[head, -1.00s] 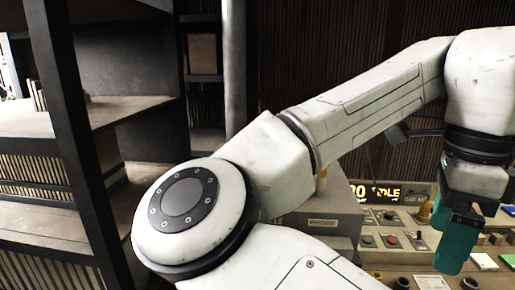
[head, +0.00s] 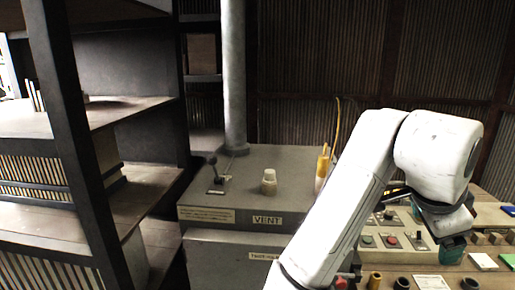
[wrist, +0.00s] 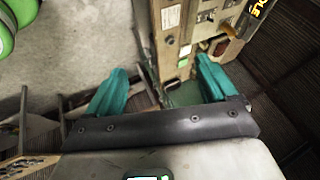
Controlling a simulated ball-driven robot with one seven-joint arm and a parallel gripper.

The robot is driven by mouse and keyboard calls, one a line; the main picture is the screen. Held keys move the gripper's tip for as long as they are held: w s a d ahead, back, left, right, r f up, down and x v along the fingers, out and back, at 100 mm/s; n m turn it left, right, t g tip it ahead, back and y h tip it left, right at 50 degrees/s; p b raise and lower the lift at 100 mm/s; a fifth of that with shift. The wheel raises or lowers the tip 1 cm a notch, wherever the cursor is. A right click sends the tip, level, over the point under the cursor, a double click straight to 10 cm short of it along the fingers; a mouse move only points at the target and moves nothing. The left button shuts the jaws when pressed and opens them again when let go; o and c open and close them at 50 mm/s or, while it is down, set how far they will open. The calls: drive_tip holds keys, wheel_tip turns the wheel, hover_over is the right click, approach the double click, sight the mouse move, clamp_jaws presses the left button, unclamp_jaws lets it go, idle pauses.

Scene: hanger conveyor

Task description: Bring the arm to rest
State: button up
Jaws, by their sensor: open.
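My gripper shows in the wrist view (wrist: 162,80) with its two teal fingers wide apart and nothing between them. In the head view only part of a teal finger (head: 452,250) shows below my white wrist, in front of the control panel (head: 395,240). My arm is bent, rising from the bottom middle to an elbow at the right, and the gripper hangs down from it. Whether the gripper touches the panel cannot be told.
A grey cabinet marked VENT (head: 245,185) stands in the middle, with a lever (head: 213,168) and a pale knob (head: 269,182) on top. A dark shelf rack (head: 75,150) stands at the left.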

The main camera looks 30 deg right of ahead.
drive_tip(key=w+a+f+n+t, duration=0.1)
drive_tip(key=w+f+n, duration=0.1)
drive_tip(key=f+n, duration=0.6)
drive_tip(key=w+a+f+n+t, duration=0.1)
drive_tip(key=f+n+t, duration=0.1)
drive_tip(key=f+n, duration=0.65)
drive_tip(key=s+a+f+n+g+y, duration=0.1)
drive_tip(key=s+a+f+n+y, duration=0.1)
drive_tip(key=s+a+f, duration=0.3)
drive_tip(key=s+a+f+n+g+y, duration=0.1)
drive_tip(key=s+a+f, duration=0.4)
drive_tip(key=f, duration=0.5)
drive_tip(key=s+a+f+n+y, duration=0.3)
drive_tip(key=s+a+f+n, duration=0.1)
drive_tip(key=a+f, duration=0.2)
drive_tip(key=shift+s+f+g, duration=0.4)
drive_tip(key=shift+f, duration=0.25)
